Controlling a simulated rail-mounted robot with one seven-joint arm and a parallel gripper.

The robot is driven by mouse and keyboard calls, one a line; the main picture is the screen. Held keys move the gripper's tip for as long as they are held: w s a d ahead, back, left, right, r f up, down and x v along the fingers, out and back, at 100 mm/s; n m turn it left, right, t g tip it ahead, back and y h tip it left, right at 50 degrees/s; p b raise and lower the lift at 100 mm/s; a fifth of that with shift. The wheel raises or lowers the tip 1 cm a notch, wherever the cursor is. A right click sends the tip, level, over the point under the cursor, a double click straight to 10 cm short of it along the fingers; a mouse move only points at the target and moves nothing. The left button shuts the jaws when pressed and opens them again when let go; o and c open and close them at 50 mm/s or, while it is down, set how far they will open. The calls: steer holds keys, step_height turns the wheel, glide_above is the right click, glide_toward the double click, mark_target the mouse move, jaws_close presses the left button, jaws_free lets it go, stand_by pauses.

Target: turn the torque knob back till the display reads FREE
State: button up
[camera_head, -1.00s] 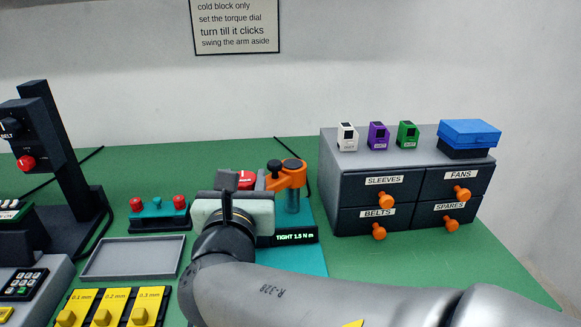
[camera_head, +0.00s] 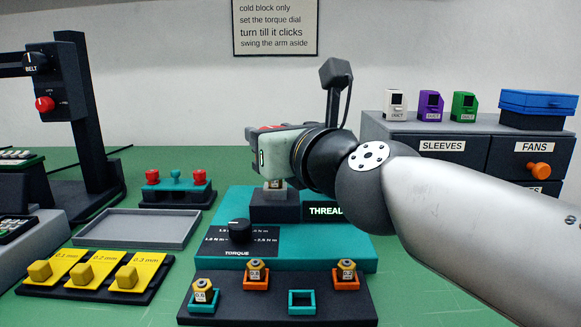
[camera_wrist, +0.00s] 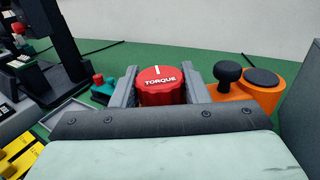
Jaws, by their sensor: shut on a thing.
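A red knob marked TORQUE (camera_wrist: 162,88), with a white line on its top, sits between the fingers of my gripper (camera_wrist: 160,97) in the wrist view. The gripper is shut on it. In the head view my gripper (camera_head: 282,150) hides most of it, and only a little red shows. A black dial (camera_head: 239,228), also labelled TORQUE, is on the teal base (camera_head: 300,245). A small nozzle (camera_head: 275,184) stands in the dark block (camera_head: 274,205) below the gripper.
An orange arm with black knobs (camera_wrist: 262,78) is close right of the fingers in the wrist view. A nozzle rack (camera_head: 275,310) with one empty teal socket (camera_head: 301,302) is in front. An empty grey tray (camera_head: 135,228) lies left. Drawers (camera_head: 440,147) stand at the right.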

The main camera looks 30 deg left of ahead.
steer(key=shift+f+n+g+y+b, duration=0.1)
steer(key=shift+n+g+y+b, duration=0.8)
steer(key=shift+g, duration=0.5)
steer(key=shift+n+g+y, duration=0.5)
steer(key=shift+n+g, duration=1.1)
steer(key=shift+g, duration=0.6)
steer(key=shift+g, duration=0.4)
steer(key=o, duration=1)
steer(key=shift+s+d+p, duration=0.3)
steer(key=shift+d+p, duration=0.3)
steer(key=shift+d, duration=2.25)
steer(key=shift+s+d+p, duration=0.3)
steer(key=shift+d+p, duration=0.35)
steer(key=shift+d, duration=2.25)
steer(key=shift+s+d+p, duration=0.3)
steer(key=shift+d+p, duration=0.3)
steer(key=shift+d, duration=2.25)
steer(key=shift+c, duration=0.2)
